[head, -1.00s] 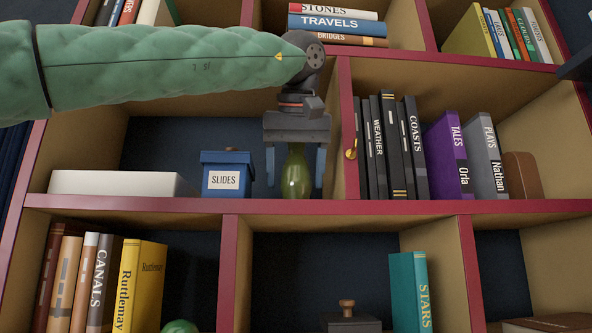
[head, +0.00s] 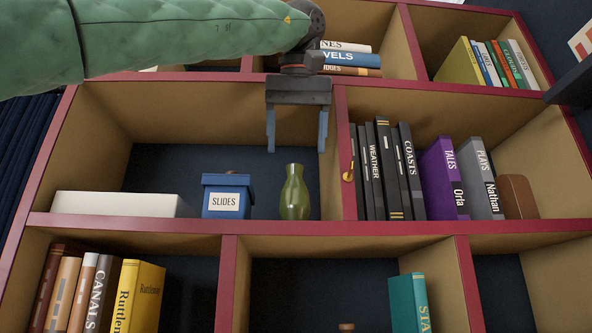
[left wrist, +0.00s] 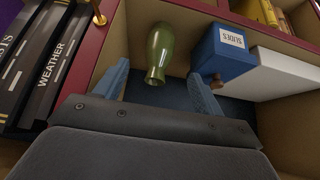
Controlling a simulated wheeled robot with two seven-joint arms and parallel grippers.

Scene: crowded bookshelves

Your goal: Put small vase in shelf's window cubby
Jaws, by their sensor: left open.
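The small green vase (head: 295,193) stands upright in the middle-left cubby of the shelf (head: 130,221), to the right of the blue SLIDES box. It also shows in the left wrist view (left wrist: 159,54), between and beyond the two fingers. My left gripper (head: 297,146) is open and empty, above the vase with its fingers pointing down. The fingers are apart from the vase. They also show in the left wrist view (left wrist: 162,85). My right gripper is not clearly in view. I cannot tell which cubby is the window cubby.
The blue SLIDES box (head: 227,196) and a white box (head: 118,204) stand left of the vase. A divider (head: 346,150) with a brass knob (head: 347,176) is close on the right, with dark books (head: 385,170) beyond it. Free room lies behind the vase.

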